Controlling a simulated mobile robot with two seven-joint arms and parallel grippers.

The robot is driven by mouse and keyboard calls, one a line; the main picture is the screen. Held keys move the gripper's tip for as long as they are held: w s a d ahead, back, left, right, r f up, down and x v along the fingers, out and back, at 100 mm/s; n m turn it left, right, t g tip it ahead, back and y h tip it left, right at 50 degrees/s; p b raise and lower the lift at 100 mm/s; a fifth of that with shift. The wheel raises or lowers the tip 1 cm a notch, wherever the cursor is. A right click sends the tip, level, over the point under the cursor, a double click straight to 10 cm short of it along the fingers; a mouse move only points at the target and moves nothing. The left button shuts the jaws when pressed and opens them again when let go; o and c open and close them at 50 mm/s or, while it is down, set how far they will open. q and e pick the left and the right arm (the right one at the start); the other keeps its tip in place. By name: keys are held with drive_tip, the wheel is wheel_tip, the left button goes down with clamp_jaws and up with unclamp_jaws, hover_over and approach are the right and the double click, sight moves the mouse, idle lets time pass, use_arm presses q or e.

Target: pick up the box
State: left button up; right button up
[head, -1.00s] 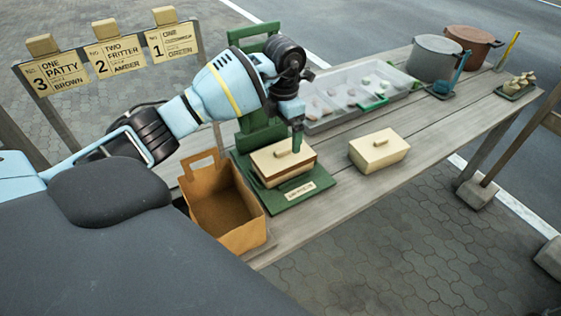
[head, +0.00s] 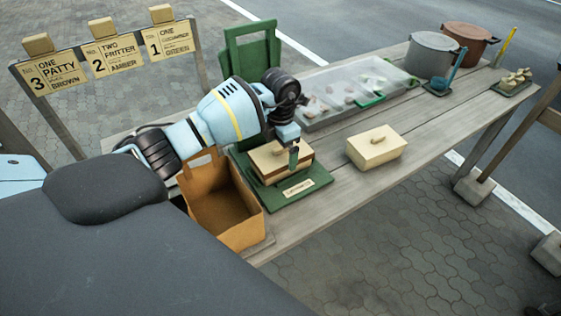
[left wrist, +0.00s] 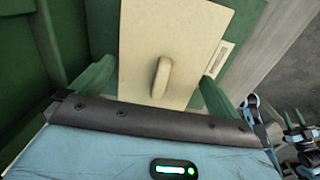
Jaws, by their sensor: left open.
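A box with a cream lid and a small handle (head: 270,157) sits on a green stand (head: 312,193). Its lid fills the middle of the left wrist view (left wrist: 195,40). My left gripper (head: 293,158) is open and low over this box. In the left wrist view its two green fingers (left wrist: 154,80) are spread on either side of the lid, with the lid handle between them. Contact with the box cannot be told. What looks like my right gripper (left wrist: 296,122), with green fingers, is small at the lower right of the left wrist view.
A second cream box (head: 376,150) stands on the table to the right. An open brown paper bag (head: 240,220) stands at the near left. A clear tray (head: 330,110), a grey pot (head: 432,57) and a brown pot (head: 472,42) stand farther back.

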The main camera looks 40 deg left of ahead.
use_arm(q)
drive_tip(key=c, duration=1.1)
wheel_tip(320, 180, up, 10)
drive_tip(key=shift+r, duration=0.1)
wheel_tip(320, 180, up, 15)
drive_tip(key=p, duration=0.5)
drive_tip(key=s+d+f+m, duration=0.5)
drive_tip(key=s+d+m, duration=0.2)
drive_tip(key=m, duration=0.8)
drive_tip(key=s+d+f+m, duration=0.5)
drive_tip(key=s+m, duration=0.7)
drive_tip(key=m, duration=0.4)
drive_tip(key=shift+d+f, duration=0.3)
drive_tip(key=shift+d, duration=0.55)
use_arm(e)
drive_tip(key=w+r+t, duration=0.1)
drive_tip(key=w+r, duration=0.3)
drive_tip(key=r, duration=0.3)
drive_tip(key=shift+w+d+t, duration=0.3)
drive_tip(key=shift+d, duration=0.05)
